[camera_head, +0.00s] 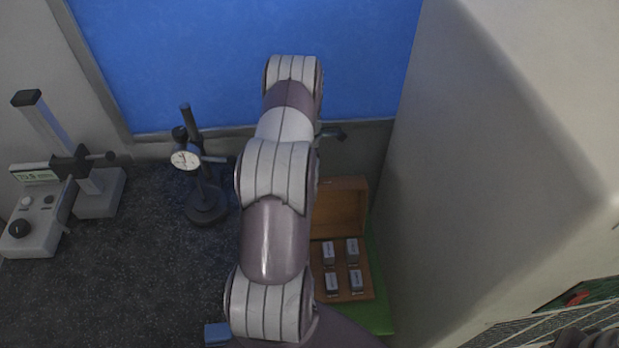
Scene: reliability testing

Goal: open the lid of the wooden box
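The wooden box (367,280) sits on a green mat (377,255), right of centre. Its lid (342,210) stands raised at the back, with its inner face showing. Several small grey blocks with labels sit inside the box. My arm rises from the bottom and hides the box's left part. A small dark part (334,134) shows beside the arm's far end, above and behind the lid; it may be part of my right gripper, but its fingers cannot be made out. My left gripper is not in view.
A dial gauge on a stand (204,205) and a grey measuring instrument (36,220) stand on the dark speckled table (130,280) at left. A pale block-like wall (470,170) rises close to the box's right. A blue panel (220,60) stands behind.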

